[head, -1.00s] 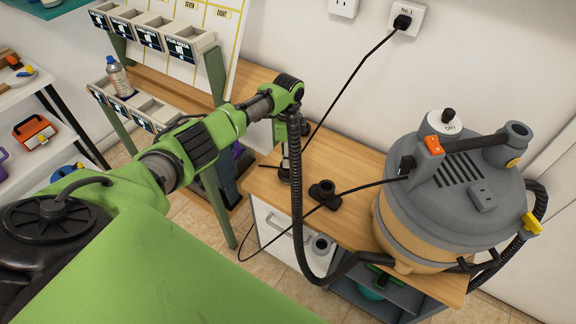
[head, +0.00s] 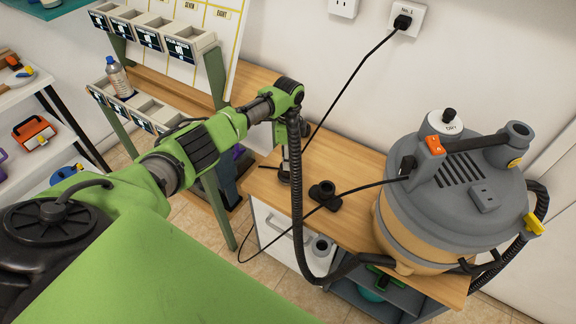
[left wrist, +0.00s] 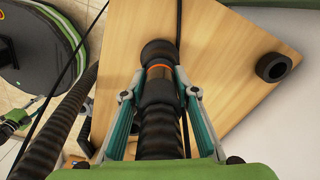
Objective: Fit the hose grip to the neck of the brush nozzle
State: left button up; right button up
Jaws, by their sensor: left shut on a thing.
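My left gripper (left wrist: 158,92) is shut on the black hose grip (left wrist: 158,97), and the ribbed hose runs back from it. In the head view my left gripper (head: 284,150) points down over the wooden bench, partly behind my arm. An orange ring shows ahead of the fingertips, with a wider black rounded piece (left wrist: 158,50) beyond it. I cannot tell whether that piece is the grip's own end or the brush nozzle's neck, nor whether the parts are seated. Another black fitting (head: 322,193) lies right of the gripper on the bench. My right gripper is not in view.
The vacuum (head: 455,190) stands on the bench (head: 345,160) at the right, with its cable to the wall socket (head: 404,20). The hose (head: 297,215) loops down past the bench front. A black ring-shaped piece (left wrist: 272,67) lies near the wall. A bin rack stands left.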

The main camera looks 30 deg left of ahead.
pick_arm(q)
jog(key=o, duration=1.2)
jog(key=shift+f, duration=0.1)
jog(key=shift+c, duration=0.2)
notch_tip(320, 180, up, 12)
